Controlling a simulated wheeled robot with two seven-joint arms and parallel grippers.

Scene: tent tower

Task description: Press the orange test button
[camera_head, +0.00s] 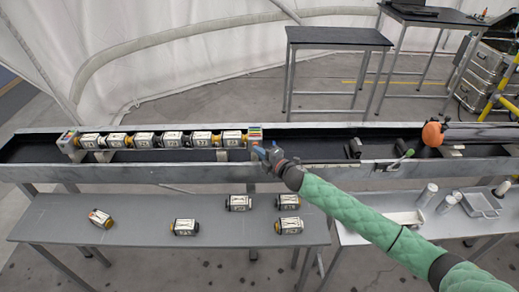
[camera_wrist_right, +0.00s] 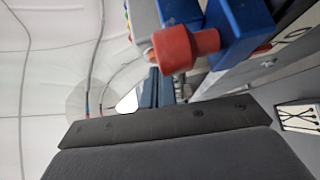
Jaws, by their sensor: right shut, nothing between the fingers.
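The end block (camera_head: 255,134) with coloured stripes stands at the right end of the row of modules in the long trough. My right gripper (camera_head: 268,154) is shut and empty, close to the front of this block. Blue parts and a small orange spot show at its tip in the head view. In the right wrist view an orange-red round knob (camera_wrist_right: 185,46) sits against a blue part (camera_wrist_right: 238,28). It looks like the orange button. I cannot tell whether my fingertips touch it. My left gripper is not in view.
Several white-labelled modules (camera_head: 145,140) stand in a row in the trough (camera_head: 320,150). More loose modules (camera_head: 185,227) lie on the front table (camera_head: 140,235). An orange ball-like end (camera_head: 432,133) and a dark tube lie at right. The floor behind is largely free.

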